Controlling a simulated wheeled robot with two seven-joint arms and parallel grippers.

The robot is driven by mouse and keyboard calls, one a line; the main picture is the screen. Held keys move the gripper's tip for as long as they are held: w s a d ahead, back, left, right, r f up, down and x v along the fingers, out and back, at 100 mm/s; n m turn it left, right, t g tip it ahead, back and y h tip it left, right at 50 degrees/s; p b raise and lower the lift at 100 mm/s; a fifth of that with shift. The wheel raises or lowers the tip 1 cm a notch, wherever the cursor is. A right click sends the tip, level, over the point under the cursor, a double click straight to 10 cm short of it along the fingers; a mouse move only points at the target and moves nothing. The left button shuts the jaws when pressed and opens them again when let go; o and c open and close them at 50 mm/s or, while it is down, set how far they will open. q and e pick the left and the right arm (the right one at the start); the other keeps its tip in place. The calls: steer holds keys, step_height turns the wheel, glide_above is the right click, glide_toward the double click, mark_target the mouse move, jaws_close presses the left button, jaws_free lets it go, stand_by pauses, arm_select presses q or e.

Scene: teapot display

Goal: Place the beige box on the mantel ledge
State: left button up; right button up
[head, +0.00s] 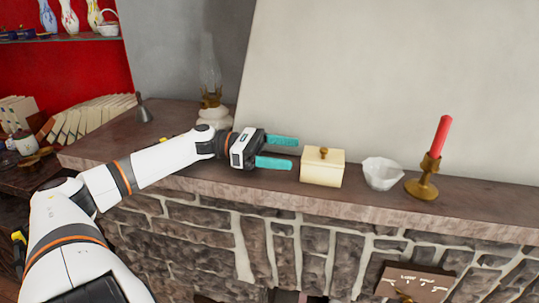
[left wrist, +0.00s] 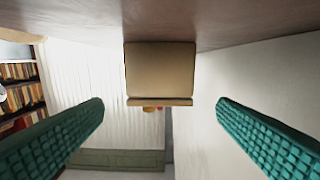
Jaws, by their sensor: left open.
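The beige box (head: 322,168) has a lid with a small gold knob and stands upright on the mantel ledge (head: 480,204), left of a white bowl. My left gripper (head: 294,151) is just left of the box, with its two teal fingers open, empty and pointing toward it. In the left wrist view, the picture looks upside down, and the beige box (left wrist: 160,68) rests against the ledge surface (left wrist: 240,14) at the top. The box lies ahead, between the lines of the two spread fingers, with no contact visible. My right gripper is not in view.
The white bowl (head: 383,173) and a red candle in a brass holder (head: 423,184) stand right of the box. An oil lamp (head: 210,85) and a small grey bell-shaped object (head: 142,108) stand behind my left arm. The wall rises behind the ledge.

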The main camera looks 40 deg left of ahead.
arm_select(q)
steer(key=shift+v, duration=1.55)
steer(key=shift+d, duration=0.1)
